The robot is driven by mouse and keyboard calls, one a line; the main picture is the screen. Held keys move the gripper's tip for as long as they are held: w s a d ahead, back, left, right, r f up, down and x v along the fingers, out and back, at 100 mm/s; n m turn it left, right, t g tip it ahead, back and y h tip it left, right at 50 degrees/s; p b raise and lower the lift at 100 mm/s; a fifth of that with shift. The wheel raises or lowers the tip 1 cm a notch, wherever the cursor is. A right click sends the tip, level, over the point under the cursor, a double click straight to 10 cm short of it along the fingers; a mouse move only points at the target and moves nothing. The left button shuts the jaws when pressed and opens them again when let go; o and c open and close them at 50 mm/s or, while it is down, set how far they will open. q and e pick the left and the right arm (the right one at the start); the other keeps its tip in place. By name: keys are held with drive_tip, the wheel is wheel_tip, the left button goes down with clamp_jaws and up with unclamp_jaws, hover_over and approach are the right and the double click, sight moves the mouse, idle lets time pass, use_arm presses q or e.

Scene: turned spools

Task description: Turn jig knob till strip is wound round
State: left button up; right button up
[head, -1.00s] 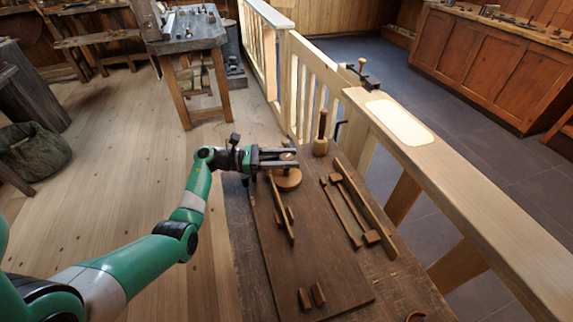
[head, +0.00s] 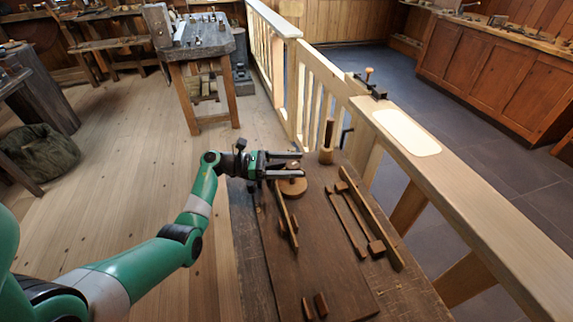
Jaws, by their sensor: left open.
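The jig is a dark wooden board (head: 318,250) on the bench top. A round wooden disc with a knob (head: 292,187) sits at its far left part. My left gripper (head: 300,167) is open, with its fingers pointing right around or just over the knob; I cannot tell whether they touch it. The fingers hide part of the knob. A thin wooden strip (head: 285,212) runs from near the disc toward the front, with small blocks beside it. I cannot tell how far any strip goes round the disc. My right gripper is not in view.
A mallet-like wooden tool (head: 326,150) stands upright behind the disc. Wooden rails (head: 370,222) lie on the board's right side, and two small blocks (head: 314,306) stand near the front. A pale railing (head: 440,190) borders the bench on the right.

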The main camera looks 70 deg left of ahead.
use_arm(q)
wheel_tip(320, 180, up, 4)
drive_tip(key=shift+s+d+f+p, duration=0.1)
drive_tip(key=shift+s+d+p, duration=0.05)
drive_tip(key=shift+p, duration=0.85)
drive_tip(key=s+d+r+p, duration=0.7)
drive_tip(key=s+d+r, duration=0.1)
drive_tip(key=s+d, duration=0.1)
drive_tip(key=shift+d+r, duration=0.35)
drive_tip(key=shift+d, duration=0.25)
